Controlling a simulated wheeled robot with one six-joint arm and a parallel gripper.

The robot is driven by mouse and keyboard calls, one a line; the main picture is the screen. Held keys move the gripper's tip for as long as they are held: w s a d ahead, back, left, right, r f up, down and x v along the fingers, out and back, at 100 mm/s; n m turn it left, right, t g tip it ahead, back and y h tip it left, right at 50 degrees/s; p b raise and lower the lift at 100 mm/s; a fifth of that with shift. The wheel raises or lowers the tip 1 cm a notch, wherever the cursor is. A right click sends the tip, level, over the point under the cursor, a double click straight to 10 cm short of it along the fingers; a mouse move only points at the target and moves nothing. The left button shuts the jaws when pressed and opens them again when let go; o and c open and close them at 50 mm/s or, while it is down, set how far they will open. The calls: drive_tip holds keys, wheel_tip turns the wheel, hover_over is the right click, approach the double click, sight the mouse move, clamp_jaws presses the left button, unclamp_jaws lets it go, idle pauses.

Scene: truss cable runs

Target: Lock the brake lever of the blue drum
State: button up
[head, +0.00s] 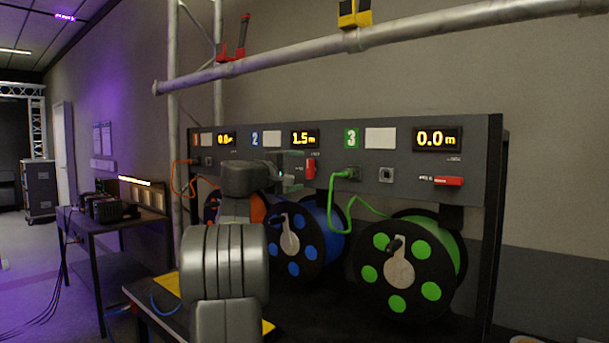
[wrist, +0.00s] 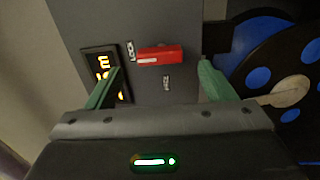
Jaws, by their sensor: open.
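The blue drum (head: 325,237) hangs in the middle of the rack, partly hidden by my arm; part of it also shows at the right of the wrist view (wrist: 262,42). Its red brake lever (head: 311,168) stands upright below the 1.5 m display (head: 306,139). In the wrist view the lever (wrist: 160,55) lies across the picture, its left end beside the LOCK label (wrist: 129,50). The FREE label (wrist: 166,82) is off its side. My gripper (wrist: 161,70) is open, with its green fingertips spread past both ends of the lever. Contact cannot be told.
The green drum (head: 428,262) hangs to the right, its red lever (head: 448,181) lying level. The orange drum (head: 240,208) is mostly behind my arm. A green cable (head: 336,205) loops from the panel. A truss pipe (head: 400,37) crosses above the rack.

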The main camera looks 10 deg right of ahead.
sight(307, 169)
drive_tip(key=b+v, duration=0.1)
drive_tip(key=v, duration=0.8)
drive_tip(key=p+x, duration=0.3)
drive_tip(key=x, duration=1.1)
drive_tip(key=shift+s+a, duration=0.1)
drive_tip(key=shift+a, duration=0.05)
